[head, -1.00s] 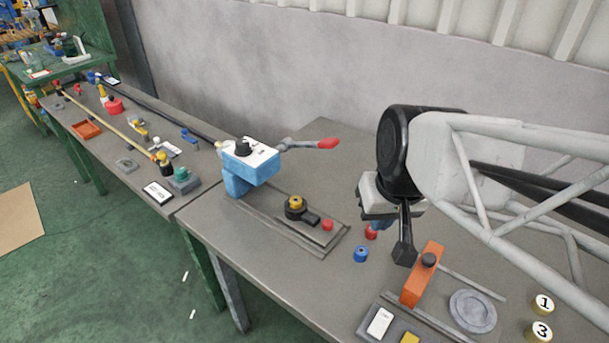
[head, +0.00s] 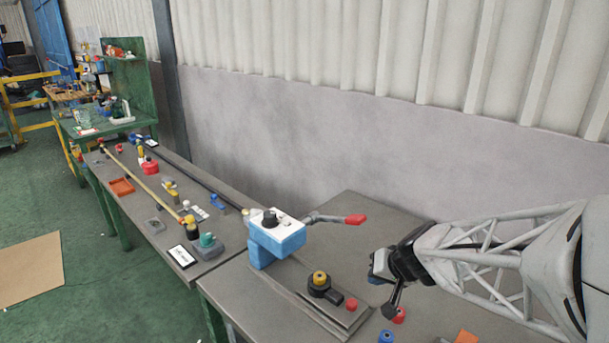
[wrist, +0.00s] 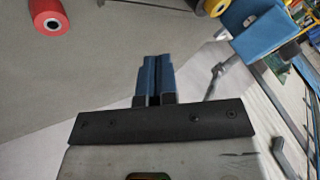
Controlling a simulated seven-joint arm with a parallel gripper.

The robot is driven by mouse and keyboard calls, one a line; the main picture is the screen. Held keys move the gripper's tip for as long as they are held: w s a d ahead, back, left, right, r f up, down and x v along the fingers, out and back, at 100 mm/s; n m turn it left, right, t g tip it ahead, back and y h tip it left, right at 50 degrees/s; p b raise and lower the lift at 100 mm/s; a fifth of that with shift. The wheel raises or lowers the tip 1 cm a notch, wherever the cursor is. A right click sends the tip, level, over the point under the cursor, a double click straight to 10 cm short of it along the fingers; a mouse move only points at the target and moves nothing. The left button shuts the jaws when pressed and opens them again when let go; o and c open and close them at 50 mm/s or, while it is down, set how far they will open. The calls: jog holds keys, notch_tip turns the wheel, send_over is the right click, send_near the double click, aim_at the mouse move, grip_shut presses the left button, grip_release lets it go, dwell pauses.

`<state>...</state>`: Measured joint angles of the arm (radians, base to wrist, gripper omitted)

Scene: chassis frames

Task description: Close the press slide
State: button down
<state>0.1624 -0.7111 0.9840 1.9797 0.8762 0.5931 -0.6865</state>
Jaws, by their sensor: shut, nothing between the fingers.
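The press (head: 278,237), a blue and white block with a black knob on top, stands on the near bench. A grey lever with a red handle (head: 355,219) sticks out to its right. In front of it a dark slide carriage (head: 322,291) with a yellow top and a red knob (head: 351,304) sits on a flat rail plate (head: 312,312), out from under the press body. My gripper (head: 374,268) is right of the carriage and apart from it. In the wrist view its blue fingers (wrist: 157,60) are together and empty, with the blue press body (wrist: 265,25) at upper right.
A red part (head: 399,315) and a blue part (head: 386,337) stand on the bench below my gripper. An orange block (head: 467,337) shows at the bottom edge. A second bench with small items runs back left. The wall (head: 330,140) stands behind.

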jog(key=shift+w+f, duration=0.1)
jog(key=shift+f, duration=0.1)
dwell(0.3)
send_near(333, 285)
jog(key=f, duration=0.1)
jog(key=w+d+f, duration=0.1)
jog(key=f, duration=0.2)
jog(key=shift+w+d+f, duration=0.25)
jog(key=shift+w+d, duration=0.1)
jog(key=shift+w+a+f, duration=0.1)
jog(key=shift+w+a, duration=0.05)
jog(key=shift+a, duration=0.1)
jog(key=shift+w+a, duration=0.2)
jog(key=shift+a, duration=0.65)
jog(key=shift+w+a, duration=0.2)
jog(key=shift+a, duration=0.65)
jog(key=w+a, duration=0.6)
jog(key=shift+w+a, duration=0.25)
jog(key=shift+d, duration=0.2)
